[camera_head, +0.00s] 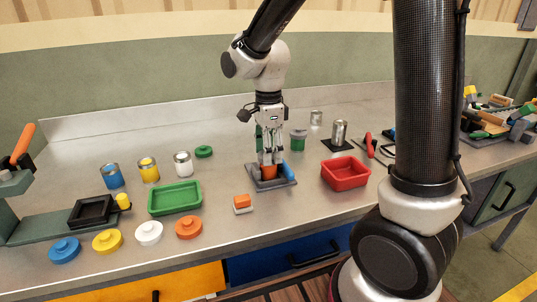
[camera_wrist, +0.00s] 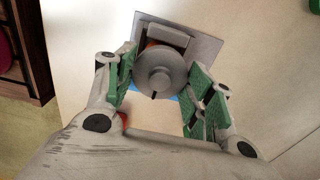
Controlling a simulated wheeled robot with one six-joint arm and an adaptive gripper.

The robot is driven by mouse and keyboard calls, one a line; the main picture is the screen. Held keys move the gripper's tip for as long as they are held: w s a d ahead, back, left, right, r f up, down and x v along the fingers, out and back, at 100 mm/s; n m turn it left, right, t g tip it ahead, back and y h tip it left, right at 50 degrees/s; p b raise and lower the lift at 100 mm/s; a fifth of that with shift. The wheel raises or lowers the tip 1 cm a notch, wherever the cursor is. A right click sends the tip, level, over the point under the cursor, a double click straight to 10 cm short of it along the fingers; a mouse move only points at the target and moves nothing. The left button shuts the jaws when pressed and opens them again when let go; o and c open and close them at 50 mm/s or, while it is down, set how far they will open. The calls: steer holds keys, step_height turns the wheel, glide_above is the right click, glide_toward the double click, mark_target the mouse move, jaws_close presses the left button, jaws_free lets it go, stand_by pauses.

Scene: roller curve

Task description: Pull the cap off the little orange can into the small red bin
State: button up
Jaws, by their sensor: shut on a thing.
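The little orange can (camera_head: 269,172) stands upright in a grey holder (camera_head: 289,181) on the bench, below my gripper (camera_head: 269,158). In the wrist view its round grey cap (camera_wrist: 161,72) sits between the green-padded fingers of my gripper (camera_wrist: 163,84), which is shut on it. A little orange (camera_wrist: 151,43) shows at the cap's edge; most of the can is hidden under the cap there. The small red bin (camera_head: 345,183) stands on the bench to the right of the holder.
A green tray (camera_head: 175,208) and an orange-and-white block (camera_head: 242,204) are to the left. Several cans and coloured lids stand further left. Bare bench lies between holder and bin.

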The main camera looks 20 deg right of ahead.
step_height(320, 180, up, 13)
steer(key=shift+r, duration=0.15)
stand_by(0.5)
stand_by(0.4)
